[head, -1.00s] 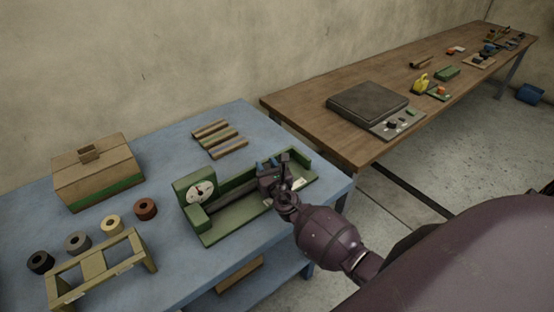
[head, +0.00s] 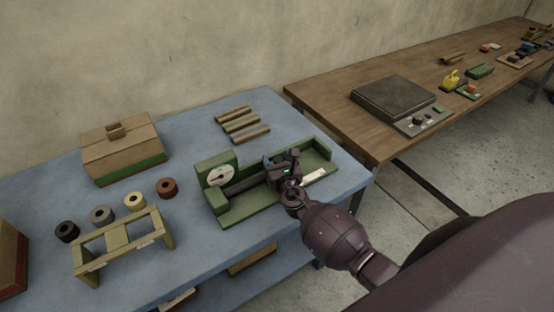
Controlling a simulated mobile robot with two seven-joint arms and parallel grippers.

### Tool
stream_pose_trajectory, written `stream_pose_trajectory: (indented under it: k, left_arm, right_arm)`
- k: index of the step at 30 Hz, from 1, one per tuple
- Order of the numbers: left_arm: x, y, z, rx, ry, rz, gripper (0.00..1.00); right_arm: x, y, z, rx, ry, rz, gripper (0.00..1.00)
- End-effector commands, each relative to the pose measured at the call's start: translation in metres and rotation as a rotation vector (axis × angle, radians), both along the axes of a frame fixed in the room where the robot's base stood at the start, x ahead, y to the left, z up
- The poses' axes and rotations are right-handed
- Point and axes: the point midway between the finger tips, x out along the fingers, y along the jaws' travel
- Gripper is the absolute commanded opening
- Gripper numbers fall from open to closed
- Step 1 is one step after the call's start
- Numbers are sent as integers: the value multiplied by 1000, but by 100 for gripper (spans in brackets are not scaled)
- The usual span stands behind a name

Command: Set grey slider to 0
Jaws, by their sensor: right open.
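A green machine (head: 240,218) with a trough-like bed and a round white dial (head: 221,176) at its left end stands on the blue table. My right gripper (head: 284,168) is over the right half of its bed, coming from the front right. The jaws are open. A dark grey block, probably the grey slider, seems to be at the gripper, but the gripper covers most of it. I cannot tell whether they touch. A pale label (head: 313,177) shows on the bed just right of the gripper. My left gripper is not in view.
A tan box with a green band (head: 125,150) stands at the back left. Several rolls, one of them red-brown (head: 167,188), lie behind a wooden stand (head: 125,238). A brown table (head: 345,120) stands to the right.

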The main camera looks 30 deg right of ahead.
Motion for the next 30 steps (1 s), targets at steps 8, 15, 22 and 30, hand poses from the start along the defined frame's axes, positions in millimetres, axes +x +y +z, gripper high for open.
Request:
stream_pose_trajectory:
  k: [8,15,22,30]
  left_arm:
    - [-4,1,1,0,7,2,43]
    - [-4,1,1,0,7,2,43]
    - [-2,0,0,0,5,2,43]
    - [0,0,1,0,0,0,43]
  right_arm:
    - [-30,6,0,1,2,1,61]
    - [-73,13,-1,2,3,0,61]
    - [-99,19,-1,1,2,1,61]
    - [-106,20,0,0,1,1,61]
